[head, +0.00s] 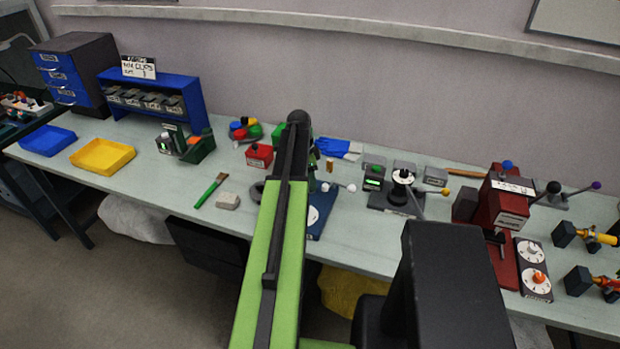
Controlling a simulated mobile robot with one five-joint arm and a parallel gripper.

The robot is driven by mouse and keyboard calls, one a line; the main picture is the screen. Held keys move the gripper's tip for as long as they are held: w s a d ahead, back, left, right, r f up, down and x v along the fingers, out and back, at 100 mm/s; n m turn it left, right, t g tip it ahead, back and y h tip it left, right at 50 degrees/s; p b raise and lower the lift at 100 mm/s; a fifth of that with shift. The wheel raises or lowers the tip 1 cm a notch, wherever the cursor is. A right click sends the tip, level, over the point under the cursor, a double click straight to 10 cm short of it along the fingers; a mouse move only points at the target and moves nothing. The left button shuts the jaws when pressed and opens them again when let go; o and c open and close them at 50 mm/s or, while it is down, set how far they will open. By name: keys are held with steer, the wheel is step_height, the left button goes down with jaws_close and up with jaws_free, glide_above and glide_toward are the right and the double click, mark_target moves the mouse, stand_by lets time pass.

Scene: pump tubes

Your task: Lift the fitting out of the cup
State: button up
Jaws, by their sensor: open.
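I cannot pick out the cup or the fitting for certain. A small brass-coloured piece (330,165) stands on the bench just right of my arm's far end, but I cannot tell whether it is the fitting. An orange piece (539,277) sits on a white disc of a dark plate at the right; what it is stays unclear. My green and black arm reaches over the middle of the bench. My gripper is hidden behind the arm, and the arm also covers part of the bench there.
The pale bench (400,240) runs along the wall. A red press (500,205) and a lever unit (403,178) stand to the right. Yellow (103,155) and blue (47,140) trays sit far left.

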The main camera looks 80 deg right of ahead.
jaws_close()
stand_by(0.6)
steer(key=shift+r+p, duration=3.05)
steer(key=shift+r, duration=0.1)
